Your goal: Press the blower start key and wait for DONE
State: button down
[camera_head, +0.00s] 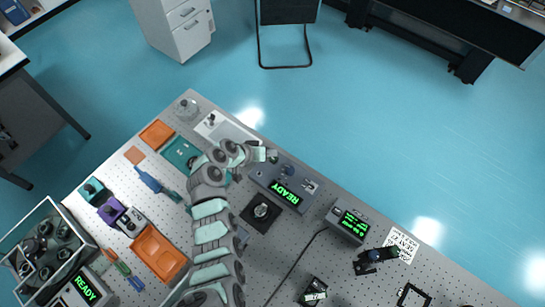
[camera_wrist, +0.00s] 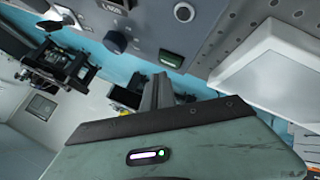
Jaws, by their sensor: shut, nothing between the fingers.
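A grey-blue box (camera_head: 262,178) with a green READY display (camera_head: 285,191) sits on the perforated optical table, right of the middle. My gripper (camera_head: 271,155) is at its upper left edge, shut and empty. In the wrist view my gripper (camera_wrist: 163,88) points at a grey panel with a round dark knob (camera_wrist: 115,42) and a green-faced key (camera_wrist: 171,58). The fingertips appear just below this key; I cannot tell whether they touch it. A second box with a READY display (camera_head: 86,289) stands at the lower left. I cannot read which box is the blower.
A white-topped plate (camera_head: 225,129) lies left of my gripper. A box with green text (camera_head: 349,222) stands to the right, with a cable. Orange trays (camera_head: 158,252), a clear bin (camera_head: 40,255) and small coloured blocks fill the left side. Blue floor lies beyond the table edge.

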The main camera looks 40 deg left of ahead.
jog(key=shift+f, duration=0.1)
jog(key=shift+f+b, duration=0.35)
jog(key=shift+b, duration=0.35)
jog(key=shift+f+b, duration=0.4)
jog(key=shift+b, duration=0.1)
dwell(0.4)
jog(key=shift+r, duration=0.15)
jog(key=shift+r+p, duration=0.3)
jog(key=shift+r, duration=0.35)
jog(key=shift+r, duration=0.15)
jog(key=shift+r+p, duration=1.1)
jog(key=shift+r, duration=1.3)
